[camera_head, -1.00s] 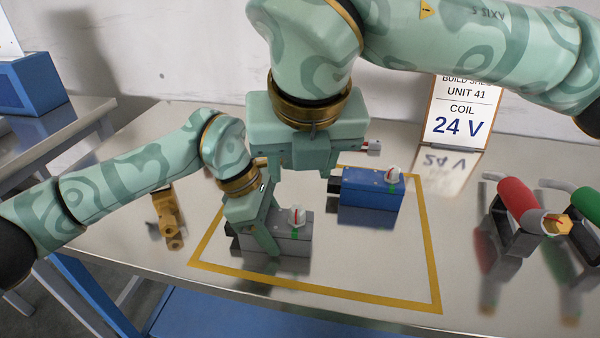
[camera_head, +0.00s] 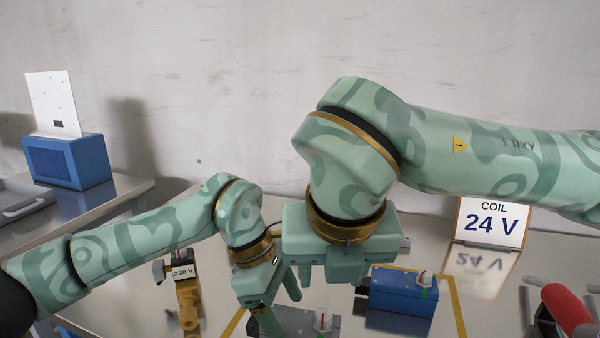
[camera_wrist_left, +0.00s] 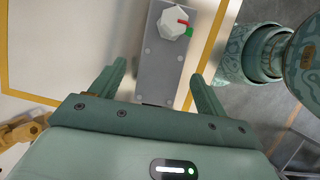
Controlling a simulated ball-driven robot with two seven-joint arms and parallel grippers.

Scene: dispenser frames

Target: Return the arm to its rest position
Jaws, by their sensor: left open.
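My left gripper (camera_head: 275,304) comes in from the left and is open over the grey box (camera_head: 296,318) with the white knob. In the left wrist view my left gripper's fingers (camera_wrist_left: 159,70) are spread with the grey box (camera_wrist_left: 160,65) visible between them, apart from it. My right gripper (camera_head: 332,282) hangs from the large arm beside the blue box (camera_head: 402,292), with its fingers apart and nothing visible between them. Its lower part is partly hidden.
A yellow taped outline (camera_head: 458,308) surrounds the boxes. A 24 V sign (camera_head: 492,222) is at the back right. A red-handled tool (camera_head: 568,308) lies far right. A blue unit (camera_head: 68,160) stands on another table.

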